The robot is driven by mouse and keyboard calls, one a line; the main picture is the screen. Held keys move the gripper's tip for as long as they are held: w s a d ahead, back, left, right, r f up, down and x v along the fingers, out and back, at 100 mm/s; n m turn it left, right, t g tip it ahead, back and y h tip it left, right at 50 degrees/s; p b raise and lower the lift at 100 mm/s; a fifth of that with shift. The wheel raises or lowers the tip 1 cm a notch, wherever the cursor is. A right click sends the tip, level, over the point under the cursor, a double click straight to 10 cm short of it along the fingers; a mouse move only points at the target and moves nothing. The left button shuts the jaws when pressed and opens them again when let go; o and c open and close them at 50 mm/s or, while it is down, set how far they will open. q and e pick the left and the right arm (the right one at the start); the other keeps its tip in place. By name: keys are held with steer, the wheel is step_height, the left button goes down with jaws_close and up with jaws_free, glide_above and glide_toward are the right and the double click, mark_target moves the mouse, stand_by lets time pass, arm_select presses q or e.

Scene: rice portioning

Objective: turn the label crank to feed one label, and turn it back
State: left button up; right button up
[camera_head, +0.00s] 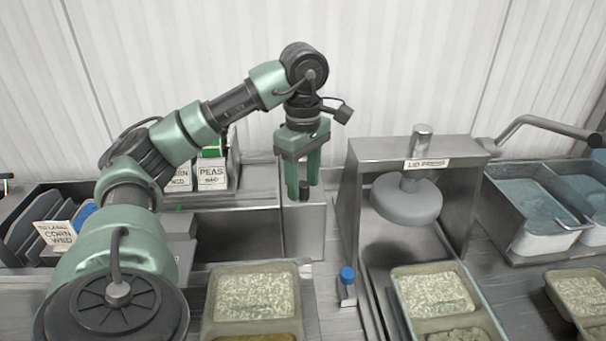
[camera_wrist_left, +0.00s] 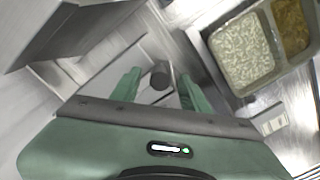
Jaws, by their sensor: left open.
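My left gripper (camera_head: 303,190) points straight down left of the lid press. Its two green fingers are apart. A dark round knob (camera_head: 305,190), which looks like the handle of the label crank, shows at the fingertips. In the left wrist view the knob (camera_wrist_left: 160,78) lies between the open fingers of the gripper (camera_wrist_left: 160,90), with a gap on each side. A pale metal part lies around and below the knob there; the crank's arm is not clear. My right gripper is not in view.
The metal lid press (camera_head: 365,150) stands close on the right. A tray of rice (camera_head: 306,312) sits in front, and also shows in the wrist view (camera_wrist_left: 207,38). A blue-capped item (camera_head: 347,275) stands beside the press. Cards (camera_head: 212,176) and a "to label" sign (camera_head: 58,234) are on the left.

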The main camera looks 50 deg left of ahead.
mark_target(303, 184)
arm_select(q)
step_height(303, 184, up, 7)
steer(key=p, duration=0.3)
steer(key=shift+f, duration=0.1)
stand_by(0.4)
